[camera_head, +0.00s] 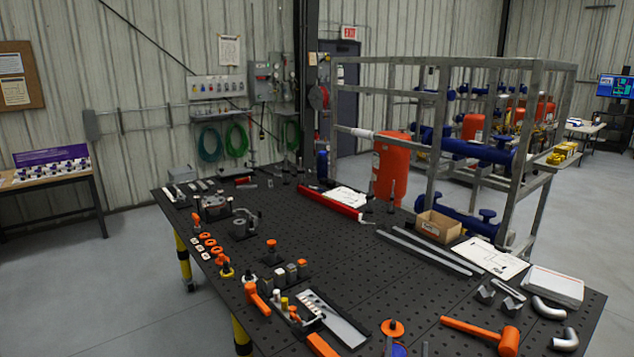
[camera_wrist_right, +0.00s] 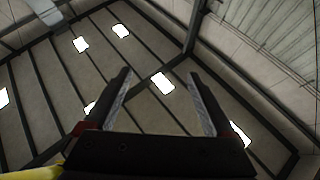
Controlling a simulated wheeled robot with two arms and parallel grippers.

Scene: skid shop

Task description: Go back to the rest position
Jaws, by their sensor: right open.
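My left gripper is not in view.
A black perforated table (camera_head: 370,275) fills the lower middle, with fixtures along its left side. An orange mallet (camera_head: 490,333), pipe elbows (camera_head: 549,308) and a cardboard box (camera_head: 438,226) are on its right side. A metal pipe frame (camera_head: 427,140) stands behind.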

